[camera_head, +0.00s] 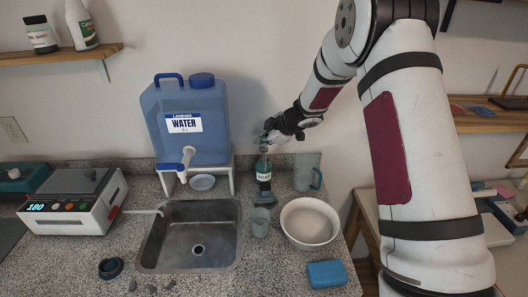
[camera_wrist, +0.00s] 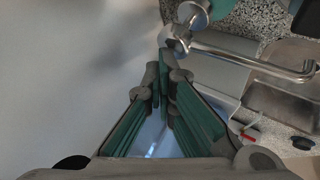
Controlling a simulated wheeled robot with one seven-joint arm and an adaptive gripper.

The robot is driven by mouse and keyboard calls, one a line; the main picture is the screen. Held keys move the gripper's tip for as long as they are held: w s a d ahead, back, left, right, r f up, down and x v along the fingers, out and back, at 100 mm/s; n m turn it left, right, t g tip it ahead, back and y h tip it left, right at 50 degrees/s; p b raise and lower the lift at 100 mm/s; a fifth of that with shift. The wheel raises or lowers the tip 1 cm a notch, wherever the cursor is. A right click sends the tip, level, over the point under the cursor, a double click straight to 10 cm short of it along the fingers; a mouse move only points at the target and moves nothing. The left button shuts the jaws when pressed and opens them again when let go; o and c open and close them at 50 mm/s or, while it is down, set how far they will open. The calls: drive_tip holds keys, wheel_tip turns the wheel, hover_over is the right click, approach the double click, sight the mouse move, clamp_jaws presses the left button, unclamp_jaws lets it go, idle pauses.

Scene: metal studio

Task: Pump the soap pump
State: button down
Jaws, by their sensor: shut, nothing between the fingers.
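Metal parts and a green shape show just past the tips, probably the soap pump (camera_wrist: 192,14). A long bent metal tube (camera_wrist: 255,62) runs toward the sink.
The sink (camera_head: 193,245) is at front left of the bottle. A clear glass (camera_head: 261,221), a white bowl (camera_head: 310,222) and a blue-grey pitcher (camera_head: 306,172) stand close by. A blue water jug (camera_head: 190,115) is left, a blue sponge (camera_head: 326,273) in front.

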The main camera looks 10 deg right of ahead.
drive_tip(key=shift+f, duration=0.55)
idle(0.4)
drive_tip(key=shift+r, duration=0.5)
drive_tip(key=shift+r+p, duration=0.3)
drive_tip(key=shift+r, duration=2.7)
